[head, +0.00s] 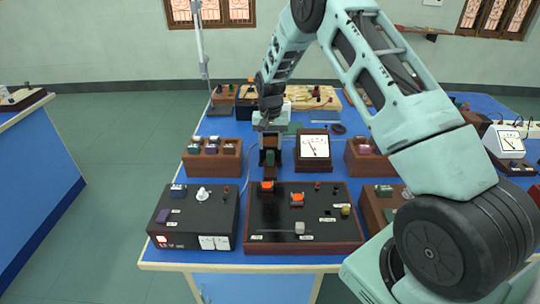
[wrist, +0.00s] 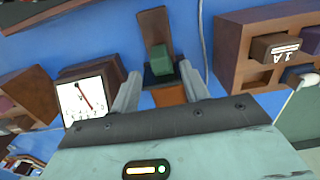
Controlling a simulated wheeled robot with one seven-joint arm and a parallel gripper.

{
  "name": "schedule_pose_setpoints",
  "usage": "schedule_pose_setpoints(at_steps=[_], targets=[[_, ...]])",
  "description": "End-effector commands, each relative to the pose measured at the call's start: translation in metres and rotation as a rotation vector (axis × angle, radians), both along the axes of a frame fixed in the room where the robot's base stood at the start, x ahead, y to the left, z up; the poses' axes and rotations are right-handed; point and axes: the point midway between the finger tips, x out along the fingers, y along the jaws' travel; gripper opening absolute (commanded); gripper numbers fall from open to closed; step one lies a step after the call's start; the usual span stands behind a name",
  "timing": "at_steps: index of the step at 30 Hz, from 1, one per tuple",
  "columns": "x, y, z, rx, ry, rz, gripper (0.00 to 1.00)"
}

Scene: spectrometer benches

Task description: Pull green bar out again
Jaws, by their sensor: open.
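The green bar (wrist: 161,59) shows in the wrist view as a small green block, upright in a dark holder with an upright brown board behind it. In the head view the green bar (head: 269,157) is a small patch just below my gripper (head: 270,128). In the wrist view my gripper (wrist: 160,88) is open, one pale finger on each side of the bar's line. The bar appears beyond or between the fingertips; I cannot tell whether they touch it. The bar's lower part is hidden in the holder.
A wooden block with several coloured pieces (head: 212,170) stands close on the left, and a dial meter (head: 314,166) on the right. A black box (head: 195,240) and a dark red panel (head: 304,236) with orange parts lie in front. Bare blue bench is scarce.

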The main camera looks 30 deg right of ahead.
Motion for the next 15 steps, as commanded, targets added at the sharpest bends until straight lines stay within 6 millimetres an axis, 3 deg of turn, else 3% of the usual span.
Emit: schedule_pose_setpoints(at_steps=[6,15], targets=[[-0.001,0.001,-0.040,0.001,0.003,0.000,0.45],[0.000,0.000,-0.066,0.001,-0.001,0.000,0.45]])
